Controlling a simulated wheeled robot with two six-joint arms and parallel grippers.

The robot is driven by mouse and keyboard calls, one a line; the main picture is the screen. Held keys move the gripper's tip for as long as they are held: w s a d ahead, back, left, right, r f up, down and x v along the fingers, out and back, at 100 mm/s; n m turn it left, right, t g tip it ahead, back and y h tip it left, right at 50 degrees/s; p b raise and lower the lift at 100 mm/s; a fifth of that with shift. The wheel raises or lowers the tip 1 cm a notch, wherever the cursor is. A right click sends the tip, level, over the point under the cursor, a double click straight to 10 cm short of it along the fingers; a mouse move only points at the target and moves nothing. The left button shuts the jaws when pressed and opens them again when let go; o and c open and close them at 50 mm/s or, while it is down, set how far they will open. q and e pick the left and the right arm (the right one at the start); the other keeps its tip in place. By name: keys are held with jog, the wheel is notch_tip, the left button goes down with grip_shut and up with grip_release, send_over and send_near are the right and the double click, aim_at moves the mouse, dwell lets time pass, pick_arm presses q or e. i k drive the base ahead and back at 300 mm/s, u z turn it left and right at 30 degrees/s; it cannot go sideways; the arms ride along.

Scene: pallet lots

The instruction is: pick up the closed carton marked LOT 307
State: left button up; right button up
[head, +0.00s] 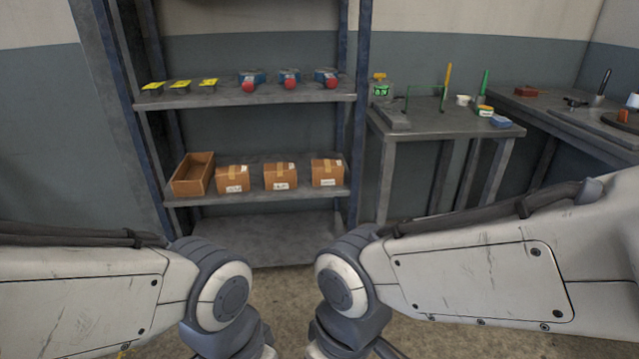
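Three closed brown cartons with tape and white labels stand in a row on the middle shelf in the head view: a left one (232,179), a middle one (280,177) and a right one (327,173). Their label print is too small to read, so I cannot tell which is LOT 307. An open, empty-looking brown carton (193,174) stands at the left end of the row. Both my arms are in the foreground, well short of the shelf. Both grippers are out of view below the frame.
The upper shelf (220,98) holds several yellow-topped items and three blue tools with red ends (289,80). The bottom shelf (265,235) is bare. A grey workbench (430,128) with small items stands right of the rack's blue post. Another bench (560,115) is at the far right.

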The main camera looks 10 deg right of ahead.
aim_at(278, 176)
jog(key=u, duration=0.4)
jog(key=i, duration=0.45)
jog(key=u, duration=0.65)
jog(key=i, duration=1.45)
jog(key=z, duration=1.1)
jog(key=i, duration=0.55)
jog(key=z, duration=0.55)
